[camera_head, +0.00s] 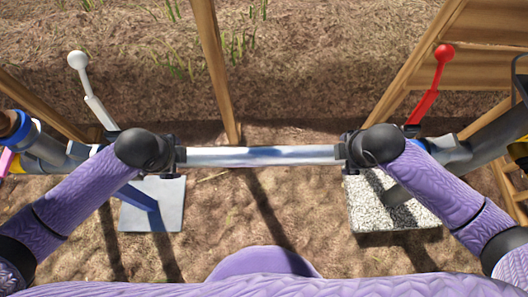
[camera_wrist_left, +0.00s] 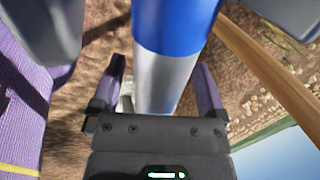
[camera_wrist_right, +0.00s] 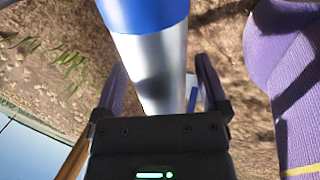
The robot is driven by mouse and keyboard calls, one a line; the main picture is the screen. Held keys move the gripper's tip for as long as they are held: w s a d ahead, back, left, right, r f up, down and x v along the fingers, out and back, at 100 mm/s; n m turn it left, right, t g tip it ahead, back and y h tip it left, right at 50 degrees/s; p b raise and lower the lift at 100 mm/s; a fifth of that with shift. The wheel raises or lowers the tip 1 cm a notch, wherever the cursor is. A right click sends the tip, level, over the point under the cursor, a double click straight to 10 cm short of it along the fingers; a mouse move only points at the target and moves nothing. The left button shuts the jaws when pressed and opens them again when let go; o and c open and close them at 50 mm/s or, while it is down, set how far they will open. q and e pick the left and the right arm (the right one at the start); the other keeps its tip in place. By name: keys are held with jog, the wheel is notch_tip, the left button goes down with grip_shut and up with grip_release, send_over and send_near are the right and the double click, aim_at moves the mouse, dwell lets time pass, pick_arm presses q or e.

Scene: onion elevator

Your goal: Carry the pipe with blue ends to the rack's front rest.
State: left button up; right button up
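The pipe (camera_head: 265,155) runs level across the head view between my two grippers, its middle bare silver. Its blue parts show beyond the fingers, at one end in the left wrist view (camera_wrist_left: 175,25) and at the other in the right wrist view (camera_wrist_right: 145,12). My left gripper (camera_head: 177,155) is around the pipe's left part, my right gripper (camera_head: 346,152) around its right part. In both wrist views the fingers stand either side of the silver stretch with narrow gaps showing, so they look open around it. I cannot make out the rack's front rest.
A white-knobbed lever (camera_head: 78,60) stands at the left and a red lever (camera_head: 443,55) at the right. A grey plate (camera_head: 170,215) and a speckled slab (camera_head: 365,215) lie below. Wooden posts (camera_head: 215,70) rise behind the pipe. Bare soil lies between the plates.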

pick_arm(q)
grip_shut()
pick_arm(e)
grip_shut()
pick_arm(q)
jog(key=shift+r, duration=0.1)
pick_arm(e)
jog(key=shift+r, duration=0.15)
